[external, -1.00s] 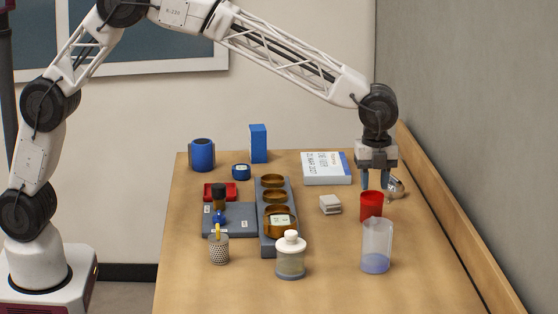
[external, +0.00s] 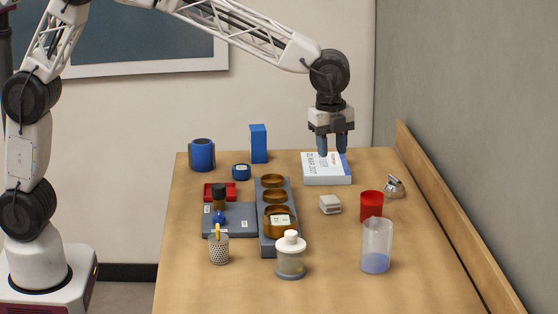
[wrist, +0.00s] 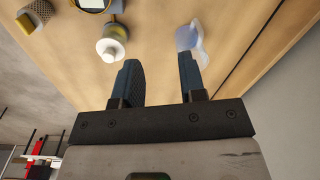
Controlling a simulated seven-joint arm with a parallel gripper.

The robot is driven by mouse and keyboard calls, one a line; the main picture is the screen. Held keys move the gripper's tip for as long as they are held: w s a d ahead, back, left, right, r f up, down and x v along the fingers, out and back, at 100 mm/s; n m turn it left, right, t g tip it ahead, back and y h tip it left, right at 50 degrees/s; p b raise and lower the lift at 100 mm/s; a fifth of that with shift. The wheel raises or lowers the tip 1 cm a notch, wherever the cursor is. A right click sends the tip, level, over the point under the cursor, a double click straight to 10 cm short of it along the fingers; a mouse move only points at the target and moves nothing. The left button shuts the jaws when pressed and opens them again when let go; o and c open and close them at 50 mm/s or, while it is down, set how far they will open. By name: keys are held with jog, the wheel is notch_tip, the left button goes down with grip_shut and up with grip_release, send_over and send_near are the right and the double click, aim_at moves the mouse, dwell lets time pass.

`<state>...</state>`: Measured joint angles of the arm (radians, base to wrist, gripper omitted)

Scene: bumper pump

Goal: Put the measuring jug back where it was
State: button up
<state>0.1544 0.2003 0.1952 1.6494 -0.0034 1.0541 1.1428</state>
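The measuring jug (external: 376,240), a clear container with bluish liquid at the bottom, stands upright near the right front of the table. It also shows in the wrist view (wrist: 187,37), partly behind a fingertip. My gripper (external: 332,153) is open and empty, raised over the back of the table, in line with the white-and-blue book. It is well behind and above the jug, not touching it. In the wrist view my two blue fingers (wrist: 160,65) are apart with nothing between them.
A red cup (external: 371,205) stands just behind the jug. A white-capped bottle (external: 290,258) is to its left. A grey rack (external: 265,240) with amber rings, a small grey block (external: 330,204), a metal item (external: 394,187) and the book (external: 326,178) stand around. A wooden ledge (external: 450,215) runs along the right.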

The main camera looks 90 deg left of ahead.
jog(key=s+a+r+n, duration=0.2)
jog(key=s+a+n, duration=0.1)
jog(key=s, duration=0.6)
jog(key=s+a+r+n+t, duration=0.1)
jog(key=s+a+r+n, duration=0.15)
jog(key=s, duration=0.65)
jog(key=s+a+r+n, duration=0.2)
jog(key=s+a+r, duration=0.1)
jog(key=s, duration=0.7)
jog(key=s+a+f+n, duration=0.2)
jog(key=s+f+n, duration=0.1)
jog(key=s, duration=0.9)
jog(key=s+a+f+n+t, duration=0.1)
jog(key=s+a+f+n, duration=0.1)
jog(key=s, duration=1)
jog(key=shift+s+f+n, duration=0.15)
jog(key=shift+f+n, duration=0.65)
jog(key=shift+n, duration=0.25)
